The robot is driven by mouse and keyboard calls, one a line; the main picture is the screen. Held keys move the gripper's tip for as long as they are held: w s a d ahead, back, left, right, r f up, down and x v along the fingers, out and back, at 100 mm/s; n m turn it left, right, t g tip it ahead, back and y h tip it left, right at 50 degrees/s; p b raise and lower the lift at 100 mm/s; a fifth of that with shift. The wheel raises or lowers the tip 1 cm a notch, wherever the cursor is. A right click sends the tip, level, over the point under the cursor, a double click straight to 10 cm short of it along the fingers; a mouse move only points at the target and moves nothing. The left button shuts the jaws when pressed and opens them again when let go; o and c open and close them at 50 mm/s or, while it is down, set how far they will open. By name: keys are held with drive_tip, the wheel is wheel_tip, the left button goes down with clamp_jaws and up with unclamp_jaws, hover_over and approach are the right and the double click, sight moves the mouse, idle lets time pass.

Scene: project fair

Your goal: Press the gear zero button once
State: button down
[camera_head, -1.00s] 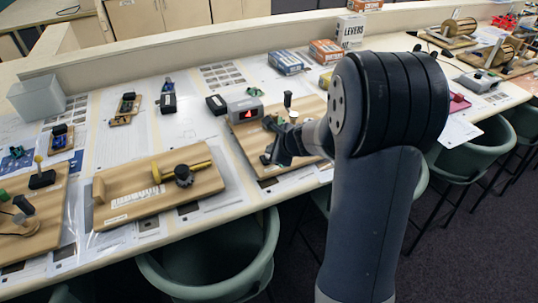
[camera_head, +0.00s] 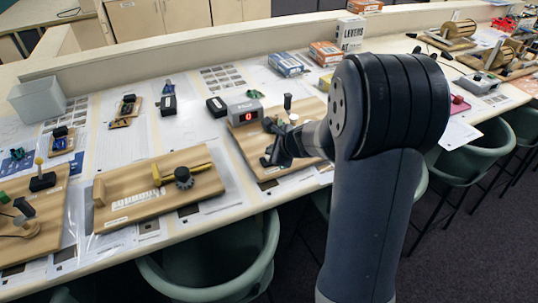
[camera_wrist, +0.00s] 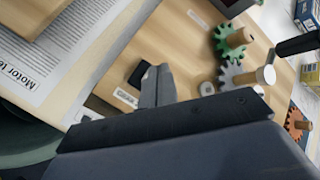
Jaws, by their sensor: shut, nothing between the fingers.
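The gear board (camera_head: 243,139) is a wooden board on the table. Its grey display box (camera_head: 245,112) shows a red 0. In the wrist view a black button (camera_wrist: 138,76) sits beside a white label reading "GEAR", the rest hidden behind my gripper. My gripper (camera_wrist: 157,72) is shut and empty, its fingertips right beside the button and partly covering it. I cannot tell whether they touch it. In the head view my gripper (camera_head: 269,160) is low over the board. Green (camera_wrist: 228,40), grey (camera_wrist: 238,73) and orange (camera_wrist: 296,122) gears lie right of the fingertips.
A black-handled crank (camera_wrist: 298,44) stands up from the gear board. A board with a dark knob (camera_head: 183,178) lies to its left. Boxes (camera_head: 286,63) stand behind, and green chairs (camera_head: 215,262) line the table's front edge.

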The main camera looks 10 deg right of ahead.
drive_tip(key=shift+r, duration=0.35)
wheel_tip(320, 180, up, 5)
drive_tip(key=p, duration=0.4)
drive_tip(key=shift+p, duration=0.35)
idle(0.6)
